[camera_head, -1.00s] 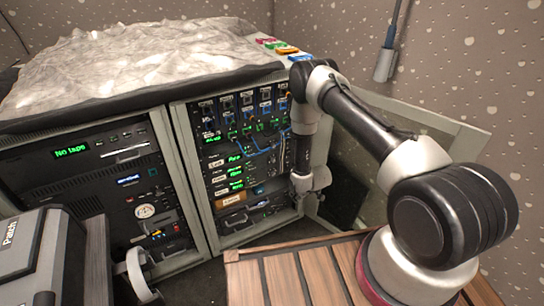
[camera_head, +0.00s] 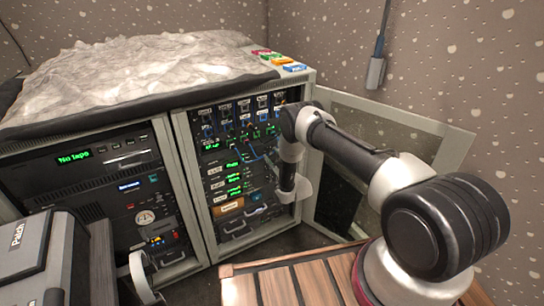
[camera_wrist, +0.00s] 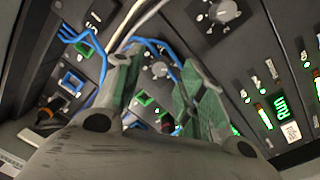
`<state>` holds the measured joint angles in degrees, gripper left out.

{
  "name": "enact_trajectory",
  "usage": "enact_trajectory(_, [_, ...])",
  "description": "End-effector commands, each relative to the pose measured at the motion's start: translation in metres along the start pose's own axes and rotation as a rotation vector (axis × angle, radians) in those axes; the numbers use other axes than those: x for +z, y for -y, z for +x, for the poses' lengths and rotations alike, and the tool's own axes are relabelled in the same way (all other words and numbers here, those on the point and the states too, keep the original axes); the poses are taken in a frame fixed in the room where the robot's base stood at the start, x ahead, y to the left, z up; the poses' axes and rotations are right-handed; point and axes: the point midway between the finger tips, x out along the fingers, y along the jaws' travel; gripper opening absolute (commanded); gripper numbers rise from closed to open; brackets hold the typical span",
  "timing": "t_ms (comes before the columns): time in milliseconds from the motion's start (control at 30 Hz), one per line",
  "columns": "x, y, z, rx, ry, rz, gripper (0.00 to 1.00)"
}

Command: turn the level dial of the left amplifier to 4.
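My gripper (camera_wrist: 165,78) is open in the wrist view, with its two green-padded fingers apart and pointing at a dark equipment panel. A small round grey knob (camera_wrist: 160,70) shows between the fingertips; no contact is visible. A larger round dial (camera_wrist: 222,10) is at the top edge, right of the fingers. I cannot tell which of these, if either, is the left amplifier's level dial, and no scale can be read. In the head view, my arm hangs in front of the right rack's (camera_head: 210,240) right side; my fingers cannot be made out there.
Blue and white cables (camera_wrist: 135,20) cross the panel near my fingers. Sockets with blue and green frames lie to the left. A lit green "Run" display (camera_wrist: 281,108) is at the right. An open rack door (camera_head: 400,130) stands behind my arm. A slatted wooden surface (camera_head: 300,285) is in front.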

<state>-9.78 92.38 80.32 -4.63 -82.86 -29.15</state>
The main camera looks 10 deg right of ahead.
Motion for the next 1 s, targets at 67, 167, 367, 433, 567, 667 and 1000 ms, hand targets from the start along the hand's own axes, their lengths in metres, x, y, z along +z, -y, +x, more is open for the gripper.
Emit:
enact_trajectory(67, [0.000, 0.000, 0.009, 0.000, 0.000, 0.000, 0.40])
enact_trajectory(167, [0.000, 0.000, 0.016, -0.001, 0.001, 0.001, 0.40])
enact_trajectory(367, [0.001, 0.000, 0.018, -0.001, 0.002, 0.001, 0.40])
enact_trajectory(433, [0.001, 0.000, 0.018, -0.001, 0.002, 0.001, 0.40])
enact_trajectory(567, [0.001, 0.000, 0.018, -0.001, 0.002, 0.001, 0.18])
enact_trajectory(667, [0.001, 0.000, 0.018, -0.001, 0.002, 0.001, 0.00])
enact_trajectory(1000, [0.000, 0.000, 0.018, -0.002, 0.003, 0.024, 0.00])
